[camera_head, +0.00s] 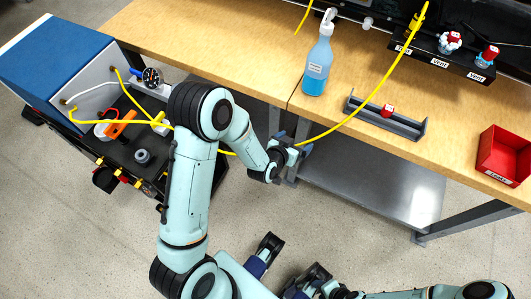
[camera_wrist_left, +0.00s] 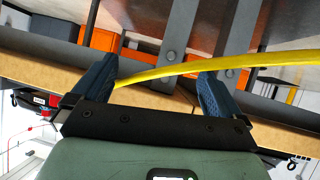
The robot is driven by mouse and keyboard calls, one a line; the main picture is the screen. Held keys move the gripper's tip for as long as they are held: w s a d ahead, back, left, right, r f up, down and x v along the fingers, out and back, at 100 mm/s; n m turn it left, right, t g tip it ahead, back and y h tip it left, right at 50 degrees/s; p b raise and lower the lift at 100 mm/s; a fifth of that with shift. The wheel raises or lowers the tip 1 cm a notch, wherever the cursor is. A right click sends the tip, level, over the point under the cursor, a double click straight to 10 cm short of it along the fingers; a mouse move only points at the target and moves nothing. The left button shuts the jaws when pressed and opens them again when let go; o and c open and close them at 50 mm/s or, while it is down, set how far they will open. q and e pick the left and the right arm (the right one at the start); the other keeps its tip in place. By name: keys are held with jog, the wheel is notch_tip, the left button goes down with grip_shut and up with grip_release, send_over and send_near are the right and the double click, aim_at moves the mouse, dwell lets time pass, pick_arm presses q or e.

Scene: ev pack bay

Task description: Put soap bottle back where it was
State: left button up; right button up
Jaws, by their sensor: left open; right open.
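The soap bottle (camera_head: 318,64), clear with blue liquid and a white pump, stands upright on the wooden bench (camera_head: 250,70) near its front edge. My left gripper (camera_head: 297,148) is open and empty in front of the bench edge, below and left of the bottle in the head view. In the left wrist view the open left gripper (camera_wrist_left: 155,84) shows two blue fingers with a yellow hose (camera_wrist_left: 240,62) crossing the view between them. The bottle is not in the wrist view. My right gripper (camera_head: 292,258) is open and empty low in the head view, away from the bench.
The yellow hose (camera_head: 374,92) hangs across the bench beside the bottle. A grey tray (camera_head: 385,124) with a red-capped piece, a red bin (camera_head: 505,155) and a black rack (camera_head: 445,57) stand to the right. A cart with a blue box (camera_head: 55,55) stands left.

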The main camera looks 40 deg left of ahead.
pick_arm(q)
jog(key=s+d+f+g+h, duration=0.1)
jog(key=s+d+f+g, duration=0.15)
jog(key=s+f, duration=0.4)
jog(key=s+d+f+g+h, duration=0.1)
jog(key=s+d+f+g, duration=0.15)
jog(key=s+f, duration=0.35)
jog(key=s+d+f+n+g+h, duration=0.1)
jog(key=s+d+f+g, duration=0.1)
jog(key=s, duration=0.6)
jog(key=s+d+f+n+g+h, duration=0.1)
jog(key=s+d+f+g, duration=0.2)
jog(key=s+f+g, duration=0.2)
jog(key=s, duration=0.3)
jog(key=shift+s+d+f, duration=0.15)
jog(key=shift+s+d, duration=0.15)
jog(key=shift+s, duration=0.1)
